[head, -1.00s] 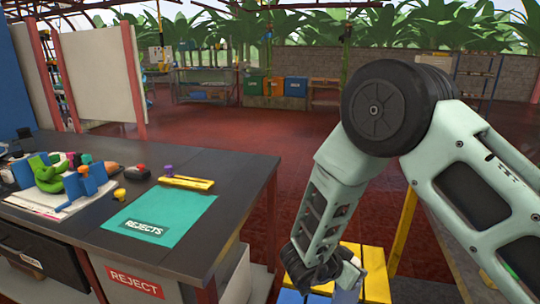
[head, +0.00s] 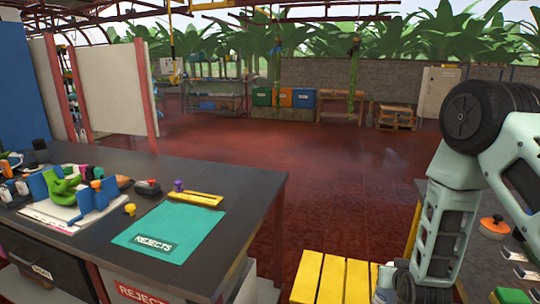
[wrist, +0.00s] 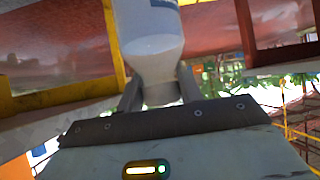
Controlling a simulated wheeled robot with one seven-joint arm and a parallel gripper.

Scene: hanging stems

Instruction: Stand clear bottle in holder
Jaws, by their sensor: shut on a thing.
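A pale, clear-looking bottle (wrist: 150,35) with a bluish patch near the top edge is between the two fingers of my gripper (wrist: 160,92) in the wrist view. The fingers are shut on its narrower end; its other end is cut off by the frame. In the head view, part of the bottle (head: 384,284) shows at the bottom edge, beside my gripper (head: 398,290), which is partly cut off. Blue upright pieces (head: 98,201) stand on the dark bench at left, with green and orange things among them. I cannot tell whether they are the holder.
The dark bench (head: 235,180) carries a teal REJECTS mat (head: 172,232), a yellow strip (head: 193,199) and several small items at left. A yellow slatted surface (head: 332,280) lies low near my gripper. Another worktop (head: 485,260) is at right. Red floor beyond is open.

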